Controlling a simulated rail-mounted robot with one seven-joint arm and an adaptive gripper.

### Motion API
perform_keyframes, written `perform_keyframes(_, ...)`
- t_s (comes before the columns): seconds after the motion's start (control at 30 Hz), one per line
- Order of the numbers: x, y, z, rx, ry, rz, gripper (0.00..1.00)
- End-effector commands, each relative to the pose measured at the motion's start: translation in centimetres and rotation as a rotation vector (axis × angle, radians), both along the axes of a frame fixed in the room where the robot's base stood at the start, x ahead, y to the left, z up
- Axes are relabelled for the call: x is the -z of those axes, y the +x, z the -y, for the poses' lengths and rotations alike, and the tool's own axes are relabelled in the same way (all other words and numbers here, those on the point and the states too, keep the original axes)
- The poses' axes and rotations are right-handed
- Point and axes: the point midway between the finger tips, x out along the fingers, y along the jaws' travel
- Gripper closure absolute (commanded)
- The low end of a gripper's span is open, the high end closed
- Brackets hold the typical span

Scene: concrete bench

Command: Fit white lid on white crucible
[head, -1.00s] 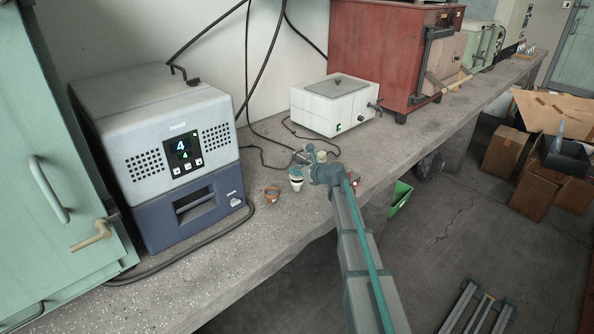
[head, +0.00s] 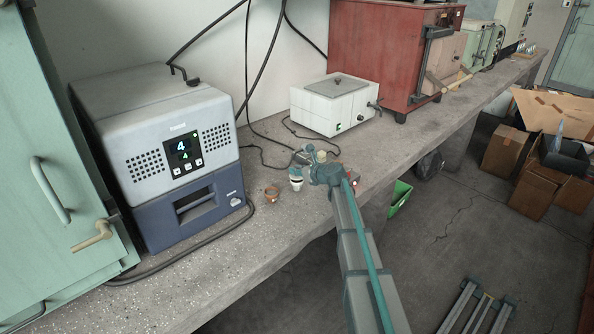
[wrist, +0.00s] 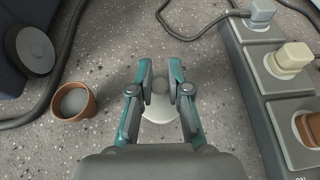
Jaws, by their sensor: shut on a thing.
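My gripper (wrist: 160,75) points down over the bench, its two teal-and-grey fingers drawn in on a small piece between them. A pale round white piece, which I take for the white lid (wrist: 158,109), shows under and between the fingers. In the head view the gripper (head: 296,178) is small, with a white body (head: 297,187) right below its dark fingertips. I cannot tell the lid from the white crucible there, nor whether they touch; the fingers and palm hide the join.
A brown cup (wrist: 73,103) with a grey inside stands left of the gripper. A grey block (wrist: 277,100) with blue, cream and brown pieces lies close on the right. A dark cable (wrist: 68,50) runs at the left. A grey-blue device (head: 165,150) stands further left.

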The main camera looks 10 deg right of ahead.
Motion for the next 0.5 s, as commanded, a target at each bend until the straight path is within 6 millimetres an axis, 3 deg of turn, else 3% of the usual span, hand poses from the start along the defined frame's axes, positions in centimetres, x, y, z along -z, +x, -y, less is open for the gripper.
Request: perform_keyframes(0.5,0.65,0.00,-0.01,0.000,0.000,0.000,1.00)
